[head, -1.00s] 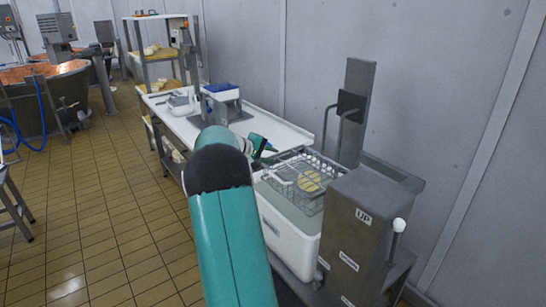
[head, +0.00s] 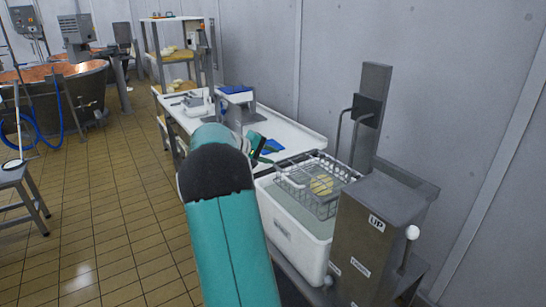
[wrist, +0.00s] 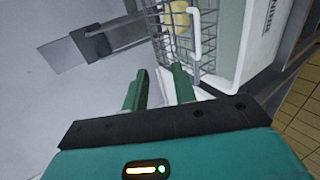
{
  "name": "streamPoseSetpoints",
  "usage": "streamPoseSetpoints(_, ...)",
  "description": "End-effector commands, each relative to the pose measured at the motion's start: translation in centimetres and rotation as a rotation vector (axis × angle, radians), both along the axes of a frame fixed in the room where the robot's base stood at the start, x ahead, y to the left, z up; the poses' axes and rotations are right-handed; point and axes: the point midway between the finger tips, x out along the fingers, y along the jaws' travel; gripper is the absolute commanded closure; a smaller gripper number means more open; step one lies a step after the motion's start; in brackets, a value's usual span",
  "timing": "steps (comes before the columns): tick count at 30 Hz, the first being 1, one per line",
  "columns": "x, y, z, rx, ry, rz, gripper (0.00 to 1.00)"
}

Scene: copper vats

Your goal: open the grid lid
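A wire basket with a grid top (head: 318,172) sits over a white tub (head: 292,232) in the head view. A round yellow cheese (head: 321,185) shows through the wires. The grid lid looks flat and closed, though its edge is hard to tell from the basket. In the wrist view the wire grid (wrist: 180,55) is at the top centre, with a pale handle-like bar (wrist: 195,35) beside it. In the head view my gripper (head: 262,149) is at the basket's far left side.
A grey box marked UP (head: 378,240) with a white-knobbed lever stands right of the tub. A metal post (head: 370,110) rises behind the basket by the wall. A white table (head: 290,135) with equipment lies beyond. Tiled floor at left is open.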

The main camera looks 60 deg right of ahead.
Motion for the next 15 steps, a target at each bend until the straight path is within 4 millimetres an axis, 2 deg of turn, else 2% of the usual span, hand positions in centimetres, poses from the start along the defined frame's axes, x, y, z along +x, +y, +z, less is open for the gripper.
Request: streamPoseSetpoints(15, 1.3, 2.5, 1.4, 0.001, 0.0, 0.001, 0.73)
